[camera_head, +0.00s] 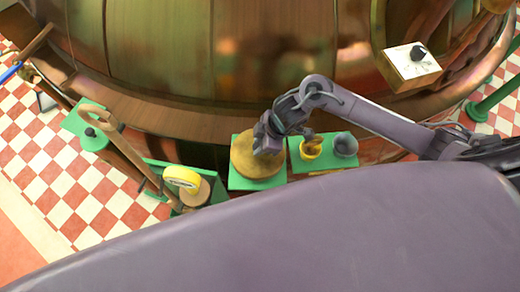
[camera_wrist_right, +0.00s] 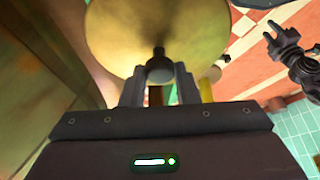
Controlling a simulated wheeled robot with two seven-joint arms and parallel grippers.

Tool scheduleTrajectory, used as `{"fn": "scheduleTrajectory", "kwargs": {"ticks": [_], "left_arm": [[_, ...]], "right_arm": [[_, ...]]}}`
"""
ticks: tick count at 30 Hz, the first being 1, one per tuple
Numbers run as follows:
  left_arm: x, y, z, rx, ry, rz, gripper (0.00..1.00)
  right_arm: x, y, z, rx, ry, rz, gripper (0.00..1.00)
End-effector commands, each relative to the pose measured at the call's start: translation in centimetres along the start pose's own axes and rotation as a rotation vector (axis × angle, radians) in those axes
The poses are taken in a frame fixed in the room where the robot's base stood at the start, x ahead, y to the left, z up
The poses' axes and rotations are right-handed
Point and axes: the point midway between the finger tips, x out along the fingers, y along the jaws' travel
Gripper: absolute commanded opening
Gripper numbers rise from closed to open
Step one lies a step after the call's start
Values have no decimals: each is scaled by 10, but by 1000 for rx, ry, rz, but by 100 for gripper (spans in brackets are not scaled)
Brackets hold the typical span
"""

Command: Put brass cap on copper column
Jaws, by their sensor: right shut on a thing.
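The brass cap (camera_head: 246,164) is a broad round disc over a green square plate (camera_head: 238,184) in the head view. Its disc also fills the top of the right wrist view (camera_wrist_right: 150,25), with a dark round knob (camera_wrist_right: 160,68) at its middle. My right gripper (camera_head: 268,146) is shut on this knob, with one finger on each side in the wrist view (camera_wrist_right: 160,80). I cannot tell whether the cap touches the plate or hangs above it. I cannot make out the copper column. My left gripper is not in the head view.
A large copper kettle (camera_head: 270,60) stands behind, with a white knob box (camera_head: 410,66). A yellow cup (camera_head: 311,152) and a grey pot (camera_head: 345,146) stand close right of the cap. A yellow round piece (camera_head: 182,178) and wooden handle (camera_head: 125,145) are to the left.

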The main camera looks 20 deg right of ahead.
Motion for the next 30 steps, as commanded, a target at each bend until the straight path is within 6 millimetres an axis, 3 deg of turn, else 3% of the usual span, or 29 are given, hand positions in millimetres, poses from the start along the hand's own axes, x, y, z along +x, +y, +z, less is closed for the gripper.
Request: {"fn": "scheduleTrajectory", "kwargs": {"ticks": [11, 24, 25, 30], "left_arm": [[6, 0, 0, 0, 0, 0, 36], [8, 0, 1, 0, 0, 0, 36], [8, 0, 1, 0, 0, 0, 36], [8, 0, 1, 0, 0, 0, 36]], "right_arm": [[39, 1, 15, 0, 3, 2, 0], [44, 1, 18, -1, 3, 2, 0], [44, 0, 19, -1, 0, 1, 32], [44, 0, 18, 0, 0, 1, 50]]}}
